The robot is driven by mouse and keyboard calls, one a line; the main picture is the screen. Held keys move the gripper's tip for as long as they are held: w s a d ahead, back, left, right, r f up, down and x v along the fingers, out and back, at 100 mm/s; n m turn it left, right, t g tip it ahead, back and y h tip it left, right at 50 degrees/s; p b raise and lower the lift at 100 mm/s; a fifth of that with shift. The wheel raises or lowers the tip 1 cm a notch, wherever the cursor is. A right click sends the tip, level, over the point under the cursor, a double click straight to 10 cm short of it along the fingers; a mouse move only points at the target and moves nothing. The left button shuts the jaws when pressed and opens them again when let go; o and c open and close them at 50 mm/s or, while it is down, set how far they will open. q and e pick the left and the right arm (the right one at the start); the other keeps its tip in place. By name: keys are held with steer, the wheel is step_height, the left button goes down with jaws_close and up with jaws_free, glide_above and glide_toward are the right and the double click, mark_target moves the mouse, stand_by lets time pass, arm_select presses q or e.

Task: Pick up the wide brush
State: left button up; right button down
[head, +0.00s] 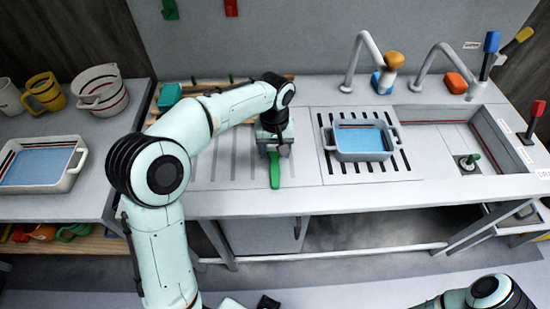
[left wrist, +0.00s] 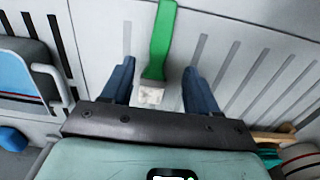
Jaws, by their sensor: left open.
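A brush with a flat green handle (head: 274,172) lies on the grooved drainboard, its handle pointing towards the counter's front edge. In the left wrist view the green handle (left wrist: 161,42) widens to a pale, whitish end (left wrist: 150,95). My left gripper (head: 274,148) is over the brush, pointing down. Its two dark blue fingers (left wrist: 157,68) are apart, one on each side of the brush, with a gap on both sides. The pale end is mostly hidden by the gripper in the head view. My right gripper is out of view.
A white tub with blue contents (head: 362,140) stands on the drainboard to the right. A teal block (head: 169,96) lies by a wooden rack at the back left. Several brushes stand around the sink at right. A left-hand table holds a tray (head: 72,184), jug and bowl.

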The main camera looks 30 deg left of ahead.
mark_target(275, 169)
arm_select(q)
steer(key=shift+w+f, duration=0.1)
steer(key=shift+f, duration=0.85)
steer(key=shift+s+d+f, duration=0.1)
steer(key=shift+s+f, duration=0.05)
steer(key=shift+f, duration=1.15)
steer(key=shift+s+f, duration=0.1)
steer(key=shift+f, duration=1.2)
jaws_close()
